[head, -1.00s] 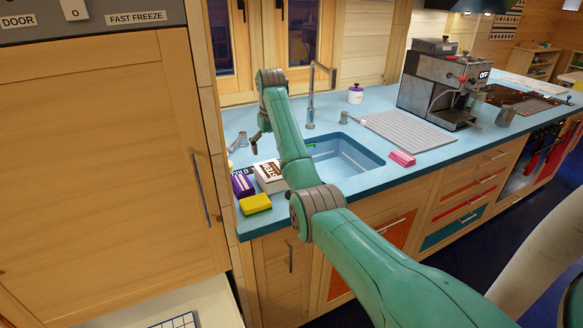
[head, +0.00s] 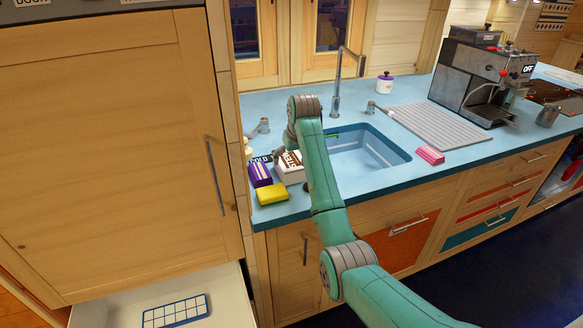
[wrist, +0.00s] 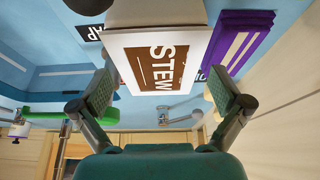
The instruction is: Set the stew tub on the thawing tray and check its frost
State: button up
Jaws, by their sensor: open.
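The stew tub (head: 290,168) is a white box with a brown STEW label, standing on the blue counter left of the sink. In the wrist view the tub (wrist: 161,62) fills the upper middle, its label facing me. My gripper (wrist: 162,92) is open, with one finger near each side of the tub; I cannot tell whether they touch it. In the head view my arm partly hides the gripper. A grey ribbed tray (head: 440,125) lies flat and empty right of the sink; it may be the thawing tray. I see no frost clearly on the tub.
A purple box (head: 260,174) and a yellow sponge-like block (head: 272,194) crowd the tub. The sink (head: 362,148) and tap (head: 338,88) are close on the right. A pink block (head: 431,155) and coffee machine (head: 478,82) flank the ribbed tray. An open drawer (head: 232,300) is below the tall cabinet.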

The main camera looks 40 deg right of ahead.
aim_at(291, 161)
jog(key=shift+x, duration=2.65)
jog(key=shift+d+r, duration=0.1)
jog(key=shift+d, duration=0.05)
jog(key=c, duration=1.4)
